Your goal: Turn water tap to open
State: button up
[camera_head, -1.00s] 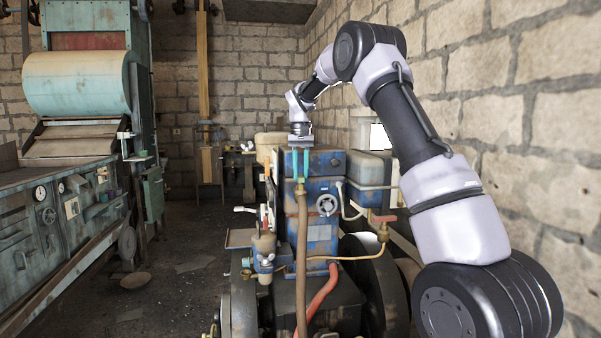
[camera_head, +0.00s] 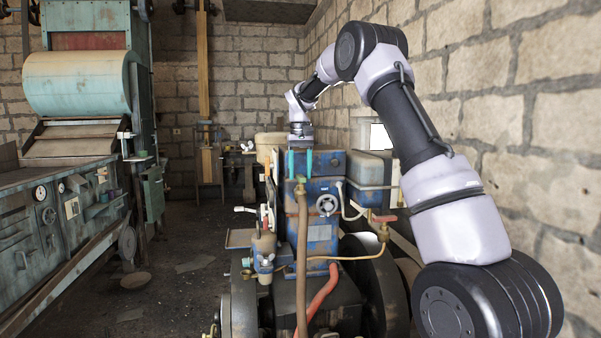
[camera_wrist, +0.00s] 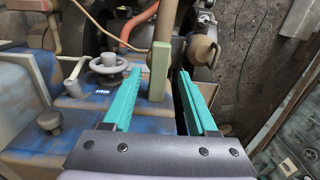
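My gripper (camera_head: 300,174) points down over the front of the blue engine, its two teal fingers apart. In the wrist view the open gripper (camera_wrist: 159,72) has a flat pale-green handle-like piece (camera_wrist: 159,72) between its fingertips, with gaps on both sides. This piece is at the end of a brown upright pipe (camera_wrist: 163,22). In the head view the brown pipe (camera_head: 302,250) rises to a small brass-coloured fitting (camera_head: 301,187) just below the fingers. A second tap with a red handle (camera_head: 384,218) is to the right. I cannot tell for sure which one is the water tap.
The blue engine (camera_head: 322,232) carries a round handwheel (camera_head: 326,205), which also shows in the wrist view (camera_wrist: 108,64). A grey tank (camera_head: 368,168) stands behind. A stone wall (camera_head: 510,130) is at the right. Floor at the left (camera_head: 180,285) is mostly clear.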

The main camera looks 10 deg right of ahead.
aim_at(301, 176)
notch_tip(301, 176, up, 11)
dwell(0.7)
jog(key=shift+f, duration=0.1)
jog(key=s+d+r+m+t+y, duration=0.1)
jog(key=s+d+r+t, duration=0.2)
jog(key=s, duration=0.8)
jog(key=s+d+r+m, duration=0.15)
jog(key=s+r, duration=0.25)
jog(key=s, duration=0.6)
jog(key=s+f+t, duration=0.1)
jog(key=s+f, duration=0.2)
jog(key=s, duration=0.3)
jog(key=s+d+f+m+t, duration=0.1)
jog(key=s+f, duration=0.2)
jog(key=s, duration=0.3)
jog(key=s+d+f+m+t+y, duration=0.1)
jog(key=s+f+t, duration=0.1)
jog(key=s, duration=0.5)
jog(key=shift+f, duration=0.7)
